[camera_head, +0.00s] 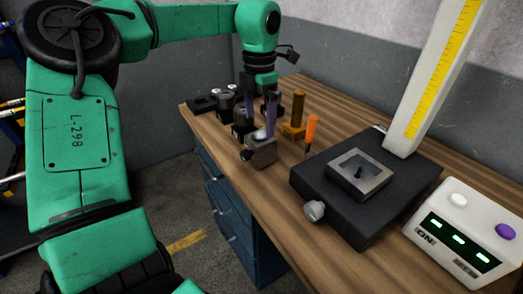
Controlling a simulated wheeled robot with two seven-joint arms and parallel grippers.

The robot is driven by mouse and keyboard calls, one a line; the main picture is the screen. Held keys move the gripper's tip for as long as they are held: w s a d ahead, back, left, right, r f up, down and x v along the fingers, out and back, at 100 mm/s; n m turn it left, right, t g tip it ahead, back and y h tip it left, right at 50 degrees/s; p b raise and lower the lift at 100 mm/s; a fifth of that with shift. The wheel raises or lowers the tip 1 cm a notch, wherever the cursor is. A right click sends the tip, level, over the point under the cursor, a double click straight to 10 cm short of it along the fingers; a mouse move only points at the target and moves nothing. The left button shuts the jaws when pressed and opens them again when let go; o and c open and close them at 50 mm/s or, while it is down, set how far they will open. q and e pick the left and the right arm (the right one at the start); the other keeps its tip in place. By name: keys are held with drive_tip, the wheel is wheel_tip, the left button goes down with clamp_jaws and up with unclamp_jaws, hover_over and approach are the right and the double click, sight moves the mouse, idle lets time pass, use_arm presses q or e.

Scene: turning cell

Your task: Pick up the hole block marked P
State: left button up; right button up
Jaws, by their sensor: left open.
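My left gripper (261,125) reaches down from above at the back left of the table. Its two purple-grey fingers are apart, with nothing clearly held between them. A small grey metal block (264,153) with a dark round knob on its side lies just under the fingertips, near the table's left edge. I cannot tell whether the fingers touch it. A square metal block with a recessed opening (360,173) sits on a black plate to the right. No letter P is readable on either block. My right gripper is out of view.
The black plate (330,205) has a knob at its front and a white column with a yellow scale (440,70) behind. A white control box (465,232) stands at right. An orange-handled tool (311,130), a brown-orange holder (293,130) and dark cylindrical parts (226,102) stand near the gripper.

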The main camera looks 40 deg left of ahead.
sight(261, 146)
use_arm(q)
wheel_tip(261, 146, down, 9)
drive_tip(key=shift+d+r+p, duration=0.15)
drive_tip(key=shift+p, duration=0.6)
drive_tip(key=shift+f, duration=0.25)
clamp_jaws()
drive_tip(key=shift+w+r, duration=0.15)
drive_tip(key=shift+w, duration=0.05)
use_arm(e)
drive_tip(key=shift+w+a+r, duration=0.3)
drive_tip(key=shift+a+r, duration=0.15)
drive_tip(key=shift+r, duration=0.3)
